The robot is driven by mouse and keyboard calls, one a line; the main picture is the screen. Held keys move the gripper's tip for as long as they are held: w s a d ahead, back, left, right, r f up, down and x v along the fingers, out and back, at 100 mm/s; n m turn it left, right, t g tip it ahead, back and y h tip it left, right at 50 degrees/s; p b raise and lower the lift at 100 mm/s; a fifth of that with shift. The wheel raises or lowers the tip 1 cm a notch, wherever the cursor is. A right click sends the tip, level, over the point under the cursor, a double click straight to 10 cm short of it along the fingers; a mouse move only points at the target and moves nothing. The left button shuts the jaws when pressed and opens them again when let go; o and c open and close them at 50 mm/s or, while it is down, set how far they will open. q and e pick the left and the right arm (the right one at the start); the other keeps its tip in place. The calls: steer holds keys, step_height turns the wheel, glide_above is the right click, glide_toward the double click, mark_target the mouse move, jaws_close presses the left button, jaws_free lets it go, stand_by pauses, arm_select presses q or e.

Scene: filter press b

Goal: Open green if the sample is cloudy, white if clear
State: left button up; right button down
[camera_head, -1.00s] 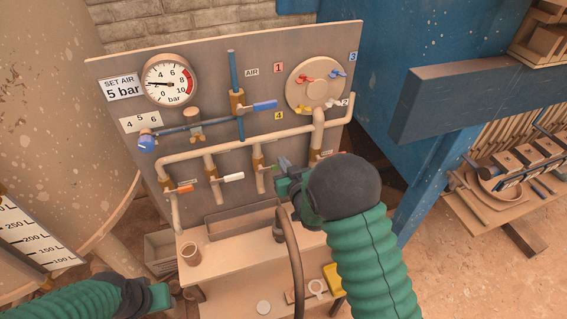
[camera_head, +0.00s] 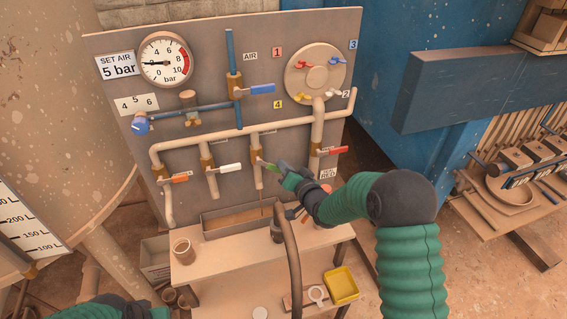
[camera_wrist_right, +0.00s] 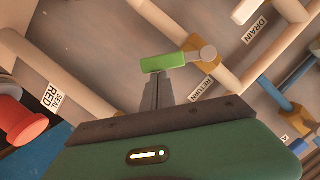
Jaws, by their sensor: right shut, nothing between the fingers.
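The green handle (camera_head: 267,165) sits on a brass valve of the third down-pipe from the left. In the right wrist view the green handle (camera_wrist_right: 163,63) lies beside the RETURN label. My right gripper (camera_head: 283,168) is shut and empty, its fingertips (camera_wrist_right: 158,78) at the handle's edge; contact is unclear. The white handle (camera_head: 230,168) stands out sideways on the pipe to the left; in the wrist view a white handle (camera_wrist_right: 245,10) is near the DRAIN label. A thin brown stream (camera_head: 262,208) falls below the green valve into a trough (camera_head: 225,232). My left gripper (camera_head: 158,313) is mostly cut off below.
An orange handle (camera_head: 180,179), a red handle (camera_head: 332,151) and a blue handle (camera_head: 262,89) are on the same panel. The gauge (camera_head: 165,60) has a sign reading 5 bar. A brown cup (camera_head: 183,252) and a dark hose (camera_head: 292,260) stand in front. A yellow tray (camera_head: 342,285) is lower right.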

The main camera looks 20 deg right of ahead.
steer(key=a+f+m+t+y+b, duration=0.1)
steer(key=a+f+m+b, duration=0.3)
steer(key=m, duration=0.4)
steer(key=shift+s+a+f+t+y+b, duration=0.25)
steer(key=shift+f+y+b, duration=0.3)
steer(key=shift+b, duration=0.65)
